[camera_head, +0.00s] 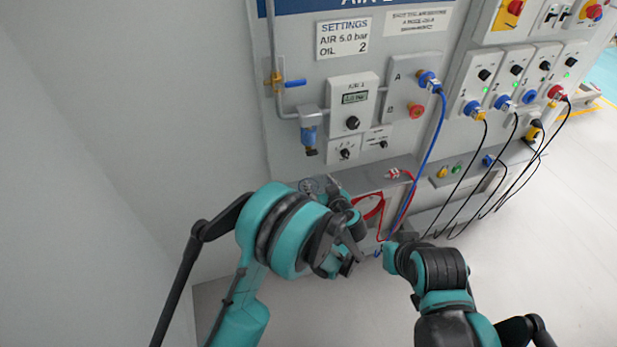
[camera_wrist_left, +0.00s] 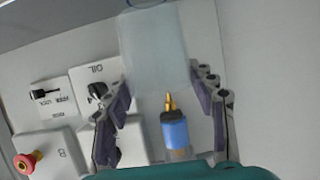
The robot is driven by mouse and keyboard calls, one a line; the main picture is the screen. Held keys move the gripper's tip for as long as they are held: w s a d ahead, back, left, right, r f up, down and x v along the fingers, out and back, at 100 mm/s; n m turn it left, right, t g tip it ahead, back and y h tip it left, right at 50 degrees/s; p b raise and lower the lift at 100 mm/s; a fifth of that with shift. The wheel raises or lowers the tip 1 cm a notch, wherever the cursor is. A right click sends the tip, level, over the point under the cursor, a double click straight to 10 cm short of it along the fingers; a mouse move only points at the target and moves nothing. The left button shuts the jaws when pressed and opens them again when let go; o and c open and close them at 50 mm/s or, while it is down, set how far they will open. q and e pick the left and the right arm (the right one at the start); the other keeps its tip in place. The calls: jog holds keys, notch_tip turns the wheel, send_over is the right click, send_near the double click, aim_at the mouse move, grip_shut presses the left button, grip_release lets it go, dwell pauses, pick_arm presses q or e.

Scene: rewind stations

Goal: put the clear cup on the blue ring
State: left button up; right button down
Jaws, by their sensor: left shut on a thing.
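The clear cup (camera_wrist_left: 155,50) is a frosted, see-through cylinder in the left wrist view. My left gripper (camera_wrist_left: 158,88) is shut on it, with a finger on each side. The blue ring (camera_wrist_left: 174,130) is on a small fitting with a brass tip, close to the near end of the cup; I cannot tell whether they touch. In the head view the blue ring (camera_head: 309,134) hangs under the air unit on the panel. My right gripper (camera_head: 400,243) is partly hidden.
A blue cable (camera_head: 437,135) and a red hose (camera_head: 371,206) hang near my right arm. Several black cables hang farther right. The floor (camera_head: 560,250) at the right is clear.

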pick_arm(q)
jog(key=w+a, duration=0.1)
jog(key=w, duration=0.2)
jog(key=w+a+b, duration=0.1)
jog(key=w, duration=0.2)
jog(key=w+a+b, duration=0.1)
jog(key=w, duration=0.3)
jog(key=shift+a+f, duration=0.1)
jog(key=shift+a, duration=0.1)
jog(key=shift+w+f+b, duration=0.15)
jog(key=shift+f+b, duration=0.25)
jog(key=shift+f, duration=0.2)
jog(key=shift+f+b, duration=0.35)
jog(key=shift+f, duration=0.4)
notch_tip(320, 180, down, 4)
jog(key=shift+f+b, duration=0.1)
jog(key=shift+b, duration=1.15)
jog(key=shift+w+f, duration=0.1)
jog(key=shift+w, duration=0.05)
jog(key=shift+r, duration=0.2)
